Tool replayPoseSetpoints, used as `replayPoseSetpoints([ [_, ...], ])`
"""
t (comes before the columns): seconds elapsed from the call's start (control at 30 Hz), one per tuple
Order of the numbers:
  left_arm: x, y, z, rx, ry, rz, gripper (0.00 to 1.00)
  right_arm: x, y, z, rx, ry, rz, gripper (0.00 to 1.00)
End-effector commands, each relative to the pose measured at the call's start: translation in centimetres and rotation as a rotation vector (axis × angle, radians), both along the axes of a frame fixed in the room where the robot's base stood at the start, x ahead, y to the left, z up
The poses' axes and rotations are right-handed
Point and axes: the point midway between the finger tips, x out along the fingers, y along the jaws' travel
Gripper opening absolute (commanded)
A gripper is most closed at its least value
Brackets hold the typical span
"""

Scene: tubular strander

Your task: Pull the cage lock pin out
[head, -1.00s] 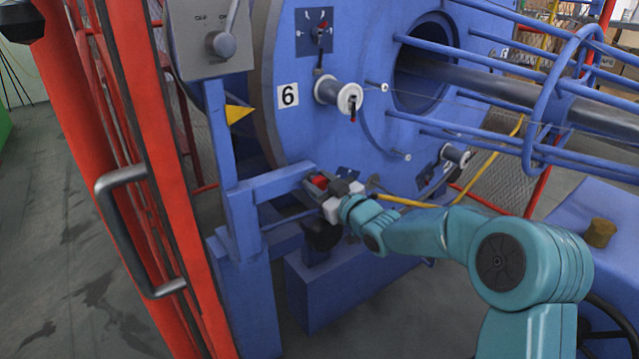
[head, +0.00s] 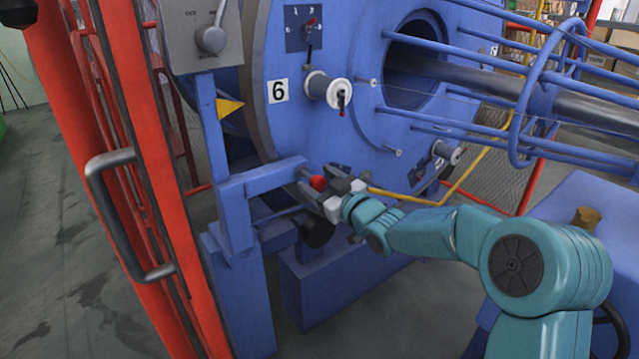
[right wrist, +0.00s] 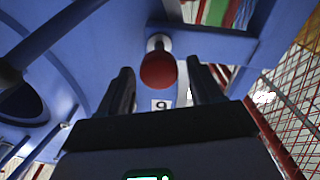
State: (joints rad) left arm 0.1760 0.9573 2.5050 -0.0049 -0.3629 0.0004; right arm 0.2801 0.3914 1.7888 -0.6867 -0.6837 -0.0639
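The cage lock pin shows as a red knob (head: 318,183) at the end of the blue bracket (head: 275,180), in front of the large blue disc. In the right wrist view the red knob (right wrist: 158,70) sits between the two dark fingers, with a pale metal collar behind it. My right gripper (head: 333,183) is at the knob, coming from the right. Its fingers (right wrist: 160,88) stand apart, with a visible gap on each side of the knob. How far the pin's shaft sits in its hole is hidden. My left gripper is not in view.
The blue disc (head: 350,130) carries a number 6 plate and a white spool (head: 327,88). A red frame with a dark handle (head: 125,215) stands at left. A grey switch box (head: 200,35) is above the bracket. Yellow bar (head: 420,198) passes behind my right arm.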

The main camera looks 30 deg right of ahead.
Motion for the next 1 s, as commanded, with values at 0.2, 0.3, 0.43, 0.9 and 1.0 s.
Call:
replayPoseSetpoints([
  [0.2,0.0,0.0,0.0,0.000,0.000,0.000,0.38,0.0,0.0,-0.2,0.002,0.003,0.000,0.65],
  [0.3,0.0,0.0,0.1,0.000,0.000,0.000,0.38,-0.6,-0.1,-0.2,0.001,0.004,0.000,0.65],
  [0.43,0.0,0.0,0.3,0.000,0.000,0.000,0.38,-3.0,-0.5,-0.1,0.001,0.005,-0.001,0.65],
  [0.9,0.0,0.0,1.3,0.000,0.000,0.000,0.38,-14.2,-2.1,-0.3,0.001,0.005,-0.003,0.65],
  [1.0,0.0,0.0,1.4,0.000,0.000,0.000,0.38,-15.4,-2.2,-0.3,0.000,0.006,-0.002,0.65],
])
